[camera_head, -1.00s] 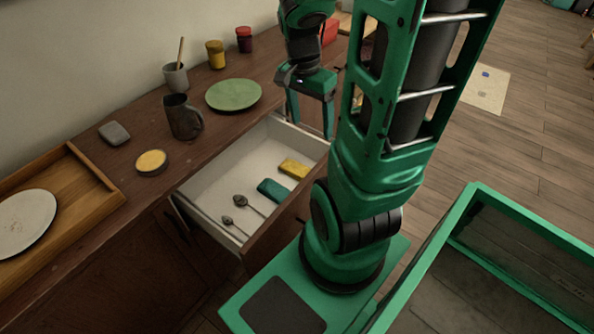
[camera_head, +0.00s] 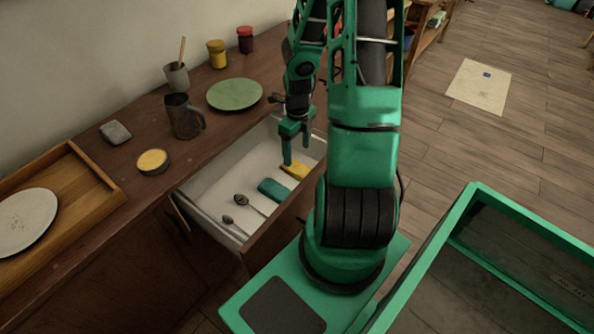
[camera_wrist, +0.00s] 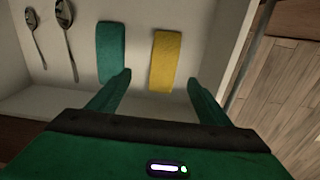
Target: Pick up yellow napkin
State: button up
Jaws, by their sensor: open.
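The yellow napkin (camera_head: 295,170) is a small folded rectangle lying in the open white drawer (camera_head: 215,178), near its right end. A teal folded napkin (camera_head: 273,190) lies left of the yellow one; in the wrist view the teal napkin (camera_wrist: 111,50) is beyond the left fingertip.
Two spoons (camera_head: 248,204) lie left of the napkins in the drawer. The drawer's walls stand close around. The counter above holds a green plate (camera_head: 234,94), a dark mug (camera_head: 183,116), a yellow-topped tin (camera_head: 152,161) and a wooden tray (camera_head: 92,180).

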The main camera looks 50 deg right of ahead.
send_over(298, 168)
jog(key=f, duration=0.4)
jog(key=shift+a+f, duration=0.1)
jog(key=shift+a, duration=0.2)
jog(key=shift+d+f, duration=0.2)
jog(key=shift+f, duration=1.1)
jog(key=shift+d+f, duration=0.2)
jog(key=shift+f, duration=1.1)
jog(key=shift+c, duration=0.6)
jog(key=c, duration=1)
